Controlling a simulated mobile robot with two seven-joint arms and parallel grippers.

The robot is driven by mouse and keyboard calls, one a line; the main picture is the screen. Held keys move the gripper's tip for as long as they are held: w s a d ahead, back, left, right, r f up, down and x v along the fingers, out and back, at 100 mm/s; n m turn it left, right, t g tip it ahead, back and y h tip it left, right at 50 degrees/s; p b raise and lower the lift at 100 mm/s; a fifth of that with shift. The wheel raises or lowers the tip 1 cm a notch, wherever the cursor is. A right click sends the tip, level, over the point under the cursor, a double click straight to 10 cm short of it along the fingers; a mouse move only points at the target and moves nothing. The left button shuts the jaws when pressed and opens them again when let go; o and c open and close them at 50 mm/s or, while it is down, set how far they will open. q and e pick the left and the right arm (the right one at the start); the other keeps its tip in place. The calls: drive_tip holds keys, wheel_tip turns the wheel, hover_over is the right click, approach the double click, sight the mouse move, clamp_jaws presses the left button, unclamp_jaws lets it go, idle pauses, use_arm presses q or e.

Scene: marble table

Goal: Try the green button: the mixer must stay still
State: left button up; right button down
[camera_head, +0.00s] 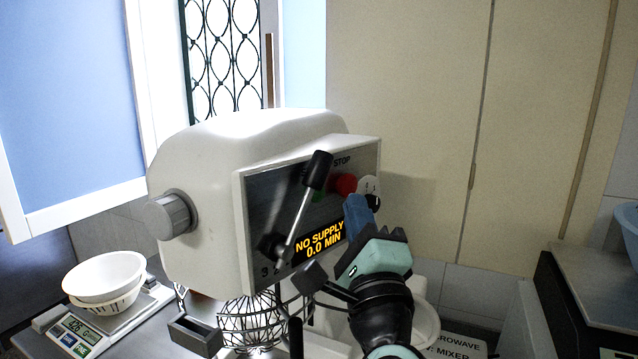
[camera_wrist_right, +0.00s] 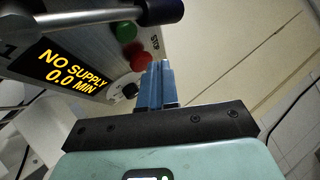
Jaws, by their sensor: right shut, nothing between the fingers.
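The white mixer (camera_head: 245,140) stands in the middle of the head view. Its amber display (camera_head: 320,240) reads "NO SUPPLY 0.0 MIN"; the wrist view shows the same text (camera_wrist_right: 70,72). The green button (camera_wrist_right: 126,32) is clear in the wrist view; in the head view the lever's black knob partly covers it (camera_head: 320,196). The red stop button (camera_head: 345,184) is beside it, and also shows in the wrist view (camera_wrist_right: 140,61). My right gripper (camera_head: 354,200) is shut and empty, its blue fingertips (camera_wrist_right: 160,66) close to the panel near the red button. Contact cannot be told.
The lever (camera_head: 300,215) slants across the panel, its black knob (camera_head: 319,168) close to the green button. A wire guard (camera_head: 250,322) is below the head. A scale (camera_head: 80,335) with white bowls (camera_head: 105,272) stands left.

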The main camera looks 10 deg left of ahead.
sight(317, 193)
drive_tip(key=shift+w+a+p, duration=0.2)
drive_tip(key=shift+w+a, duration=0.3)
drive_tip(key=shift+a, duration=0.2)
drive_tip(key=shift+w+a+p, duration=0.15)
drive_tip(key=shift+w+a, duration=0.35)
drive_tip(key=shift+a, duration=0.15)
idle(1.1)
drive_tip(key=shift+w+a, duration=0.25)
drive_tip(key=shift+a, duration=0.05)
drive_tip(key=shift+w+a, duration=0.25)
drive_tip(key=shift+a, duration=0.1)
idle(0.8)
drive_tip(key=shift+d, duration=0.1)
drive_tip(key=shift+s+d+b, duration=0.45)
drive_tip(key=shift+s+d, duration=0.1)
